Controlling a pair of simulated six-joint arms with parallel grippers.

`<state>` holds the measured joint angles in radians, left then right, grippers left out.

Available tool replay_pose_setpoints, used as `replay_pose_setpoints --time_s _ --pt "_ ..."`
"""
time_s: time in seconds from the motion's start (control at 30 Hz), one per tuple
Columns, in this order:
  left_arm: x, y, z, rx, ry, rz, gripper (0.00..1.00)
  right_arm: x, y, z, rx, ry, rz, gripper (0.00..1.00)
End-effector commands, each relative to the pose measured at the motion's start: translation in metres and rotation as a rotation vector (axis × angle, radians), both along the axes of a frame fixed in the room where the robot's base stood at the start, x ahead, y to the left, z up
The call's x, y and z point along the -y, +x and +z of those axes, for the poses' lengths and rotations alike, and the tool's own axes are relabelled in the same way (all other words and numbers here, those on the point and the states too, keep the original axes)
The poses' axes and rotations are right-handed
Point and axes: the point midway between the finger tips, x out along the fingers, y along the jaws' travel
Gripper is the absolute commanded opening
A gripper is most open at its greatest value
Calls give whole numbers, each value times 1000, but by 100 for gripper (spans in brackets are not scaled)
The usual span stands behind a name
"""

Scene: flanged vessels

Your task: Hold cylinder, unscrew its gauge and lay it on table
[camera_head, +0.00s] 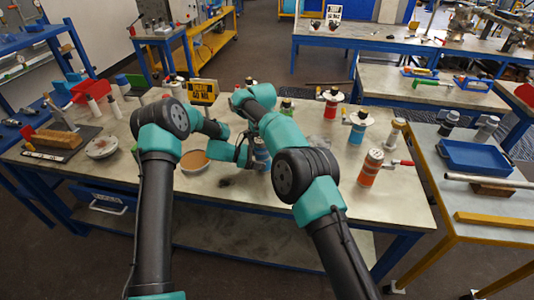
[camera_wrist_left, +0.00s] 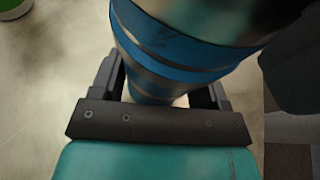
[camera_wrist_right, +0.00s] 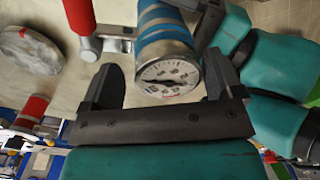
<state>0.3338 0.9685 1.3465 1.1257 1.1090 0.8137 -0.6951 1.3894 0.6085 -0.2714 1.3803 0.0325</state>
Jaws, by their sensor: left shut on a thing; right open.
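The cylinder (camera_head: 262,158) is silvery with blue bands and is partly hidden by my arms in the head view. My left gripper (camera_wrist_left: 165,85) is shut on the blue-banded cylinder body (camera_wrist_left: 165,50), one finger on each side. In the right wrist view the cylinder (camera_wrist_right: 160,22) ends in a round gauge (camera_wrist_right: 168,78) with a white dial, facing that camera. My right gripper (camera_wrist_right: 162,82) is open, with its fingers on either side of the gauge end. I cannot tell whether either finger touches it.
A red-orange cylinder (camera_head: 366,170) with a red handle stands at the table's right. Flanged vessels (camera_head: 331,103) stand toward the back. A dish with an orange inside (camera_head: 194,161) and a pale disc (camera_head: 101,147) lie left. The front right tabletop (camera_head: 395,205) is free.

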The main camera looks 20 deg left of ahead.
Motion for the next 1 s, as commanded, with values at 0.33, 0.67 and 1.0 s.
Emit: replay_pose_setpoints --time_s 0.33,0.67,1.0 --pt "1 -1 -1 0 1 -4 50 0 1 0 2 2 -328 86" --pt "4 -3 0 2 1 -16 50 3 5 0 9 5 -569 86" --pt "4 -2 2 5 1 -16 50 3 5 0 9 5 -572 65"
